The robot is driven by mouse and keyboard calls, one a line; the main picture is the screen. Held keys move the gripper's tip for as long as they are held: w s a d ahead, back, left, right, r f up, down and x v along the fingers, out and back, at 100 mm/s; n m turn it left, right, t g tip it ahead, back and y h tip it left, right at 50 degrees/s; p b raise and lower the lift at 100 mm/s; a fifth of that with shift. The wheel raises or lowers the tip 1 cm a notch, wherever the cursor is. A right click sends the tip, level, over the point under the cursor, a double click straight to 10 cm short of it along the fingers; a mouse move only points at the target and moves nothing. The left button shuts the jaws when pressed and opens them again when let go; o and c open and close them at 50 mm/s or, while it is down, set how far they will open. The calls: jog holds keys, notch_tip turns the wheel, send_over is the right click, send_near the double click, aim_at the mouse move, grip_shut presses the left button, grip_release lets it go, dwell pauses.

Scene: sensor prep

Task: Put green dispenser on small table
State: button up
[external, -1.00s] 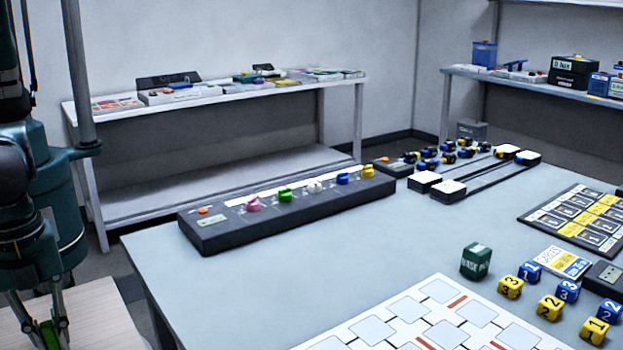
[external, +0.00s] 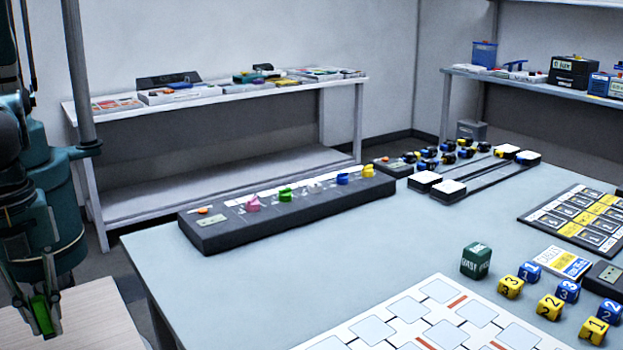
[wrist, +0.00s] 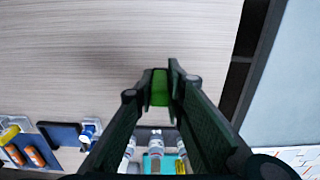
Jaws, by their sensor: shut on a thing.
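The green dispenser (external: 41,314) is between the fingers of my gripper (external: 38,325) at the lower left of the external view. In the wrist view, the green dispenser (wrist: 160,88) shows as a small green block between the fingertips of my gripper (wrist: 160,74), which is shut on it. A light wood-topped table (external: 100,315) lies below and beside the gripper; its top also fills much of the wrist view (wrist: 90,50). The dispenser appears raised above this top. The fingers hide part of the dispenser. I cannot tell which table is the small one.
Small bottles (wrist: 181,147), a teal block (wrist: 153,163), a blue-and-white item (wrist: 89,133) and a dark tray (wrist: 61,134) lie near the gripper. The large grey table (external: 270,275) has a black rack (external: 215,235) along its far edge. The wood top's upper part is clear.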

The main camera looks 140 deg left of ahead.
aim_at(37, 298)
notch_tip(37, 298, up, 12)
jog(key=shift+r, duration=0.2)
jog(key=w+a+n, duration=0.2)
jog(key=a+n, duration=0.2)
jog(key=a, duration=1.1)
jog(key=w+a+n+p, duration=0.1)
jog(key=w+a+n, duration=0.15)
jog(key=a, duration=1.15)
jog(key=w+a+n, duration=0.1)
jog(key=a+n, duration=0.3)
jog(key=a, duration=1.1)
jog(key=s+a+n, duration=0.3)
jog(key=s+a, duration=0.2)
jog(key=a, duration=0.5)
jog(key=s+a+n, duration=0.2)
jog(key=s+a, duration=0.2)
jog(key=a, duration=0.7)
jog(key=s+a+n, duration=0.3)
jog(key=s+a, duration=0.2)
jog(key=a, duration=0.5)
jog(key=shift+m, duration=0.25)
jog(key=shift+w+f, duration=0.2)
jog(key=shift+f, duration=1.1)
jog(key=shift+w+f, duration=0.15)
jog(key=shift+f, duration=1.15)
jog(key=shift+f, duration=0.1)
jog(key=shift+f, duration=3.05)
